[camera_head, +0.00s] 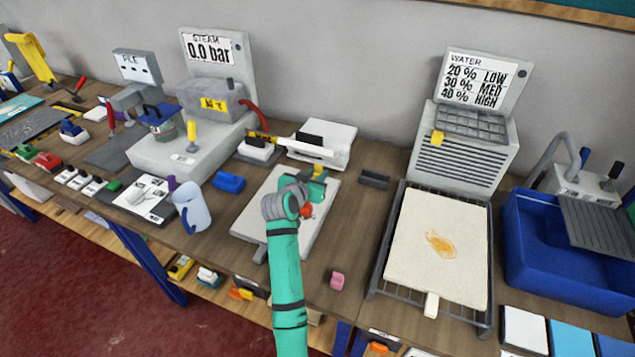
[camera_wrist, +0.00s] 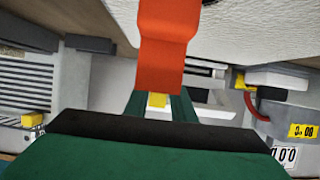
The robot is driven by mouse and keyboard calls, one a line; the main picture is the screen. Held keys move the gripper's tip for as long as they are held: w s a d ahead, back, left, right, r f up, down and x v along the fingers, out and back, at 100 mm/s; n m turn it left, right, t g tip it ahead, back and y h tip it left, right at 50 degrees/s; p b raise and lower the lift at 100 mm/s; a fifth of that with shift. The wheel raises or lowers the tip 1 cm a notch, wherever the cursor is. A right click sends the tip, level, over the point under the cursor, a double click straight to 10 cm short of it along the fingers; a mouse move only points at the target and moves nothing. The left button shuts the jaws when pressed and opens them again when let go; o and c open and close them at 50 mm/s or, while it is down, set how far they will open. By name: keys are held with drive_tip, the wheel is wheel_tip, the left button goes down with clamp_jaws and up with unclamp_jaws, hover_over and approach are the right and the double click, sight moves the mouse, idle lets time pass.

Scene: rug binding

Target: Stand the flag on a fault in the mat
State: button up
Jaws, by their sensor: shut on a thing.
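My gripper (camera_head: 316,186) is over the pale mat (camera_head: 262,216) that lies flat on the bench in the middle of the head view. It is shut on the orange-red flag (camera_wrist: 166,45), which fills the upper middle of the wrist view. Only a small red part of the flag (camera_head: 306,211) shows beside my wrist in the head view. I cannot tell whether the flag touches the mat. A pale textured surface (camera_wrist: 262,32) shows behind the flag in the wrist view. My arm hides part of the mat, and I cannot make out a fault there.
A cream mat (camera_head: 418,225) with an orange-brown stain (camera_head: 440,243) lies on a rack (camera_head: 481,318) to the right. A blue sink (camera_head: 540,240) stands farther right. The steam unit (camera_head: 160,155) and a pale blue jug (camera_head: 192,208) are left. A pink block (camera_head: 337,281) sits near the front edge.

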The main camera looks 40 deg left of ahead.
drive_tip(key=shift+w+f, duration=0.1)
drive_tip(key=shift+f, duration=1.5)
drive_tip(key=shift+f, duration=0.1)
drive_tip(key=o, duration=1.1)
drive_tip(key=shift+c, duration=0.2)
drive_tip(key=v, duration=1.2)
